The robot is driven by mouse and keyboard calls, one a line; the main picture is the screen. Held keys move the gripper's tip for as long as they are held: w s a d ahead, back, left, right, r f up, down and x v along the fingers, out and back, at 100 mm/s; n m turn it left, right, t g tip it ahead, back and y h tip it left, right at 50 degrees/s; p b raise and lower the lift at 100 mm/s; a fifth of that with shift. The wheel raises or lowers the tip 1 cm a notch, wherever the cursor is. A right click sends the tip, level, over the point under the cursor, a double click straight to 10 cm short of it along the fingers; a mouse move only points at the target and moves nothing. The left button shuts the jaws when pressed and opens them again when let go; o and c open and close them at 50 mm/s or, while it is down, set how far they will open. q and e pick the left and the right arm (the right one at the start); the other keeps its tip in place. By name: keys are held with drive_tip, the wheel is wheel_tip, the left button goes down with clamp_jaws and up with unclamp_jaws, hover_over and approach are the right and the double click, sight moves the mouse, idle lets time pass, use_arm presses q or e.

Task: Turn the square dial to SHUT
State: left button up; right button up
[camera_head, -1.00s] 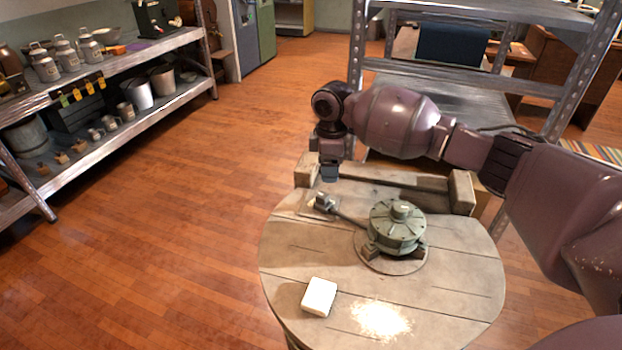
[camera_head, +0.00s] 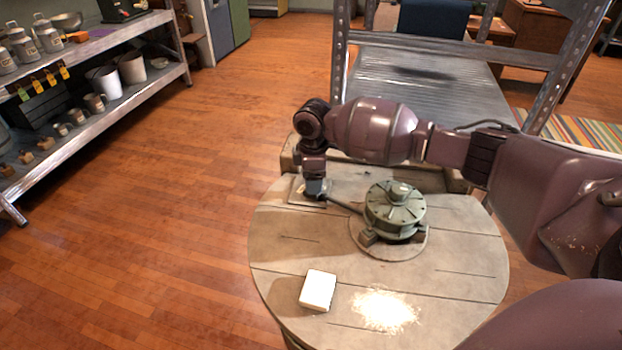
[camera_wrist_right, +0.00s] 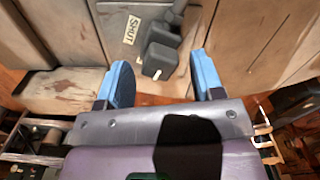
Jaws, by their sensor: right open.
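The square dial (camera_wrist_right: 158,62) is a dark grey block with a small pale mark on its near side, in the right wrist view. A pale label reading SHUT (camera_wrist_right: 131,29) is on the plate beside it, up and to the left. My right gripper (camera_wrist_right: 162,72) is open, its blue fingers apart on either side of the dial; I cannot tell whether they touch it. In the head view my right gripper (camera_head: 316,190) is down at the fitting on the table's far left and hides most of the dial. My left gripper is not in view.
A round green-grey housing (camera_head: 395,210) stands on the round wooden table (camera_head: 285,255), joined to the dial fitting by a rod. A white block (camera_head: 318,289) and pale powder (camera_head: 384,310) lie in front. A metal rack (camera_head: 430,75) stands behind, shelves (camera_head: 130,95) at left.

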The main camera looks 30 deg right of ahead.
drive_tip(key=shift+f, duration=0.25)
drive_tip(key=shift+c, duration=0.2)
